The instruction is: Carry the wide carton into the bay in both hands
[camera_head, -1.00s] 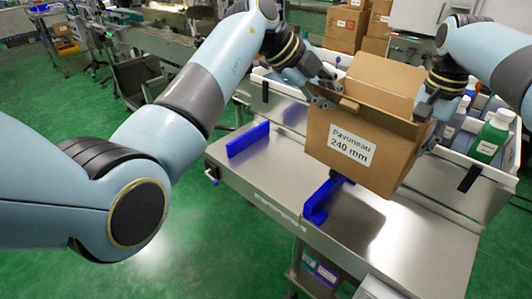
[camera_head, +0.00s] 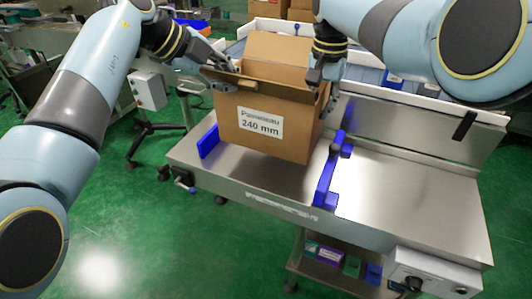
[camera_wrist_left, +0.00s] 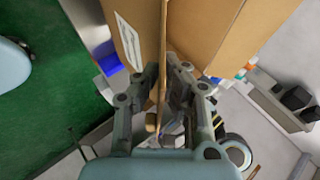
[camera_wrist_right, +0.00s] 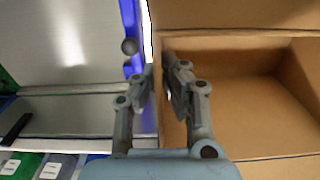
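The wide carton (camera_head: 300,110) is an open-topped brown box with a white label reading 240 mm. It is upright or nearly so, over the steel bench between the blue left guide (camera_head: 207,142) and the blue right guide (camera_head: 326,178). I cannot tell whether its base touches the bench. My left gripper (camera_head: 234,82) is shut on the carton's left upper edge; the left wrist view shows cardboard between its fingers (camera_wrist_left: 160,88). My right gripper (camera_head: 318,88) is at the right upper edge, and the right wrist view shows its fingers (camera_wrist_right: 158,82) pinching the right wall.
The steel bench (camera_head: 400,195) is bare to the right of the right guide, up to a raised back panel (camera_head: 420,125). A dark knob (camera_head: 336,148) stands by the right guide. A control box (camera_head: 430,275) is at the front right. A shelf with small boxes (camera_head: 328,256) hangs below.

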